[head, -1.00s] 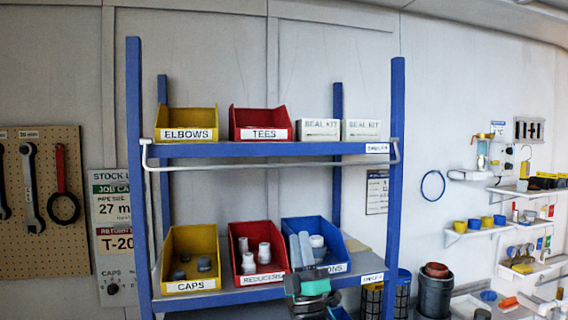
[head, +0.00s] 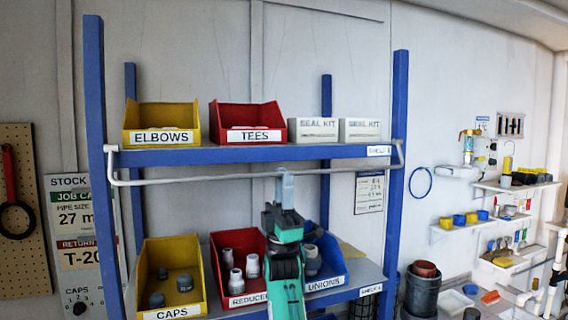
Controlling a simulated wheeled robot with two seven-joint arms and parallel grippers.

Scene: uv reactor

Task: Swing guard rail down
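The guard rail (head: 215,178) is a thin pale bar across the front of the blue shelving unit, just below the edge of the upper shelf (head: 250,153). Its bent end arms meet the shelf at both front posts. My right gripper (head: 287,184) points upward at the middle of the rail, its grey fingers overlapping the bar in the head view. The fingers are seen nearly edge-on, so I cannot tell whether they are around the bar or only in front of it. My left gripper is out of view.
The upper shelf holds the yellow elbows bin (head: 162,122), the red tees bin (head: 246,122) and white seal kit boxes (head: 313,130). Below are the caps bin (head: 171,277), reducers bin (head: 236,268) and unions bin (head: 325,262), with my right arm in front.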

